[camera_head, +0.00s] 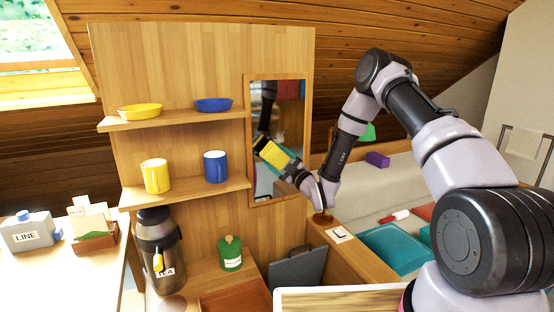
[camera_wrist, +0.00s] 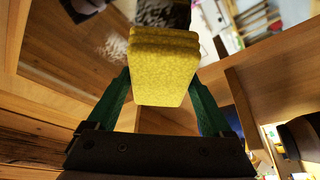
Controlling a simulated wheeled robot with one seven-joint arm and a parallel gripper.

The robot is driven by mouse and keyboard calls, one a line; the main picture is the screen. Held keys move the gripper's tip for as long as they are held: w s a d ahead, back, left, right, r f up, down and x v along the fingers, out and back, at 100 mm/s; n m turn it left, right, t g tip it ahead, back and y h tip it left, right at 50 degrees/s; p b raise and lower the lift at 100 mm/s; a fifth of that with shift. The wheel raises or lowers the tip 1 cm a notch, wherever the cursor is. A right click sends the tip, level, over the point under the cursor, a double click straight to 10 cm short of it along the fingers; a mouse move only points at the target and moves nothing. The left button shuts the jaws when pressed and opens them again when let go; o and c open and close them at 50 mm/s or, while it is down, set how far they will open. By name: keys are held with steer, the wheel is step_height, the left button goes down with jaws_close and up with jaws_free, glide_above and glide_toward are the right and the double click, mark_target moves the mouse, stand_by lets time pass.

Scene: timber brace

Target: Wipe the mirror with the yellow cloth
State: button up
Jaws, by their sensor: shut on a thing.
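The mirror (camera_head: 289,183) hangs upright in a wooden frame on the right part of the wooden panel in the head view. In the wrist view the folded yellow cloth (camera_wrist: 163,70) sits between the green fingers of my gripper (camera_wrist: 163,85). A mirror surface (camera_wrist: 75,55) shows behind it at the upper left of that view. The cloth is close to the mirror, but I cannot tell whether it touches. My gripper and wrist hide part of the mirror.
Shelves left of the mirror hold a yellow bowl (camera_head: 140,111), a blue bowl (camera_head: 213,105), a yellow mug (camera_head: 155,176) and a blue mug (camera_head: 215,167). Below stand a tea dispenser (camera_head: 160,245) and a green bottle (camera_head: 230,253). A wooden ledge (camera_head: 352,255) lies under my forearm.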

steer(key=shift+w+a, duration=0.3)
steer(key=shift+w, duration=0.4)
steer(key=shift+w+a, duration=0.3)
steer(key=shift+w, duration=0.4)
stand_by(2.5)
steer(key=shift+d, duration=0.15)
steer(key=shift+w+d, duration=0.45)
steer(key=shift+d, duration=0.3)
steer(key=shift+s, duration=0.2)
steer(key=shift+d, duration=0.15)
steer(key=shift+w+d, duration=0.3)
steer(key=shift+d, duration=0.2)
steer(key=shift+w+d, duration=0.25)
steer(key=shift+d, duration=0.2)
steer(key=shift+d, duration=0.1)
